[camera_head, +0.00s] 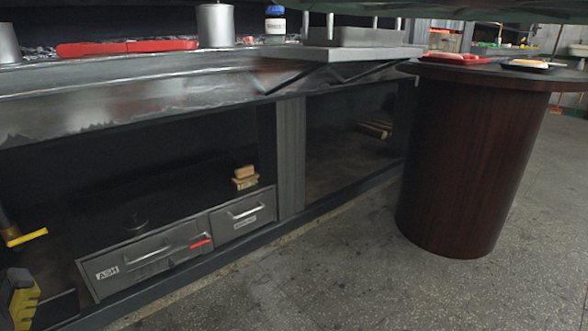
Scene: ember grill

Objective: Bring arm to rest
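My gripper and arm do not show clearly in the head camera view. I cannot tell from this view how the arm is posed or whether the gripper is open or holds anything. A yellow and black object (22,302) is cut off at the lower left edge; I cannot tell what it is.
A metal counter (150,100) runs along the left, bearing a red item (128,47), a metal pot (215,25) and a bottle (275,22). Drawers (150,258) lie below. A round dark wooden table (465,165) stands right. The grey floor (330,275) between is clear.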

